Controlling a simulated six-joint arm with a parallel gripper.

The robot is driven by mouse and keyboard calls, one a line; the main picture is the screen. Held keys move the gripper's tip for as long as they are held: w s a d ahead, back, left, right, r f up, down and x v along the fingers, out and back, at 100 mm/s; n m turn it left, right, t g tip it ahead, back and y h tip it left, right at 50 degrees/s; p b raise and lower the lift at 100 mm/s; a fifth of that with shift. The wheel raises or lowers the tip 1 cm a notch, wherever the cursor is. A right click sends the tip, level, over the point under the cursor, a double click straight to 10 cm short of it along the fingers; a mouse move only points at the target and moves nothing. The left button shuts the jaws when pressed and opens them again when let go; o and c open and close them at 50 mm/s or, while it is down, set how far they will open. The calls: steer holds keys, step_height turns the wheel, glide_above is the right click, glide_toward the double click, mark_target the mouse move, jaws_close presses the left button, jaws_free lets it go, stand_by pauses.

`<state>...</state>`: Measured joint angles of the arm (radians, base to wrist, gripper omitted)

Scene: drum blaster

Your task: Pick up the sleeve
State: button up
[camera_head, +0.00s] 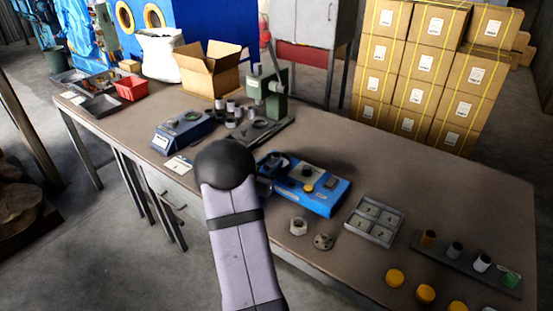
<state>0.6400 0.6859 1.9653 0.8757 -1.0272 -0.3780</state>
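Several small grey and dark cylinders, which look like sleeves (231,105), stand in a cluster at the foot of the green press (268,92). More short cylinders stand in a row on a dark rack (462,262) at the right: brown, grey, white and green. I cannot tell which one is the task's sleeve. My arm rises from the bottom middle to a black rounded joint. Dark parts just right of that joint, over the blue device (318,190), may be my gripper (272,166); its fingers cannot be made out.
A blue scale-like device (182,132) stands left of the press. A hex nut (298,226), a flanged part (323,242), a compartment tray (374,220) and yellow caps (394,277) lie at the front right. An open cardboard box (208,71) and a red bin (131,88) stand farther back.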

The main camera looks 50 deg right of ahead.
mark_target(274, 158)
steer(key=shift+x, duration=1.75)
steer(key=shift+c, duration=0.7)
jaws_close()
steer(key=shift+r, duration=0.1)
step_height(274, 158, up, 10)
steer(key=shift+p, duration=0.4)
steer(key=shift+r, duration=0.1)
